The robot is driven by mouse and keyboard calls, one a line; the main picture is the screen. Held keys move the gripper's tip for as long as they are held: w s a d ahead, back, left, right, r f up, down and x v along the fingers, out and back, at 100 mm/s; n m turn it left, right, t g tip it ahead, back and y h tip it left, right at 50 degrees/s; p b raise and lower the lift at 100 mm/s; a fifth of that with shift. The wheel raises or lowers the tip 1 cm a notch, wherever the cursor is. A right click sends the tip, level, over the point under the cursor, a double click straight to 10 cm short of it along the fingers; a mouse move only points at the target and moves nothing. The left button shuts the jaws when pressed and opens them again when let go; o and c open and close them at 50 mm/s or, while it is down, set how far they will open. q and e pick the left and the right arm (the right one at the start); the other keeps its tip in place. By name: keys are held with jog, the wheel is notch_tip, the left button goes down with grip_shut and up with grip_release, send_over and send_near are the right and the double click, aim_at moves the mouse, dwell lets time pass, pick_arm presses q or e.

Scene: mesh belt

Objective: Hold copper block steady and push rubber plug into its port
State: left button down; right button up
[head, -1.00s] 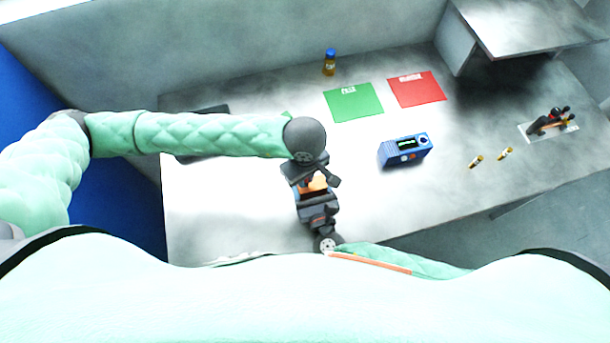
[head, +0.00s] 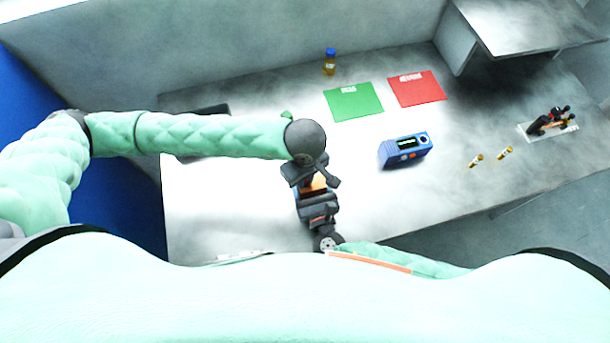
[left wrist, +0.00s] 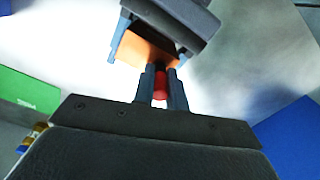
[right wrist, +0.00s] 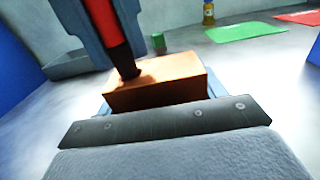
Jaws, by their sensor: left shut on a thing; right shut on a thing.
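The copper block (right wrist: 158,92) is clamped in my right gripper (right wrist: 155,105), and it also shows in the head view (head: 316,183) and left wrist view (left wrist: 146,48). My left gripper (left wrist: 161,88) is shut on the red rubber plug (left wrist: 160,84). In the right wrist view the plug (right wrist: 105,25) is tilted and its dark end meets the top of the block. The port is hidden under that end, and I cannot tell how deep the plug sits. In the head view my left gripper (head: 318,176) is right above the block, with my right gripper (head: 318,207) nearer to me.
A blue device (head: 404,150) stands right of the grippers. Green (head: 354,102) and red (head: 417,89) mats lie behind, with a blue-capped bottle (head: 329,63) at the back. Two small yellowish cylinders (head: 476,161) (head: 505,153) and a rack (head: 548,126) are at the right.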

pick_arm(q)
jog(key=shift+f, duration=0.5)
jog(key=c, duration=1.3)
grip_release()
jog(key=shift+c, duration=0.2)
notch_tip(320, 180, up, 12)
jog(key=shift+c, duration=0.2)
jog(key=shift+d, duration=0.2)
jog(key=c, duration=0.7)
jog(key=shift+w+d+f+m, duration=0.1)
jog(key=shift+d+f+m, duration=0.55)
jog(key=shift+m, duration=0.45)
grip_shut()
jog(key=shift+f, duration=2.9)
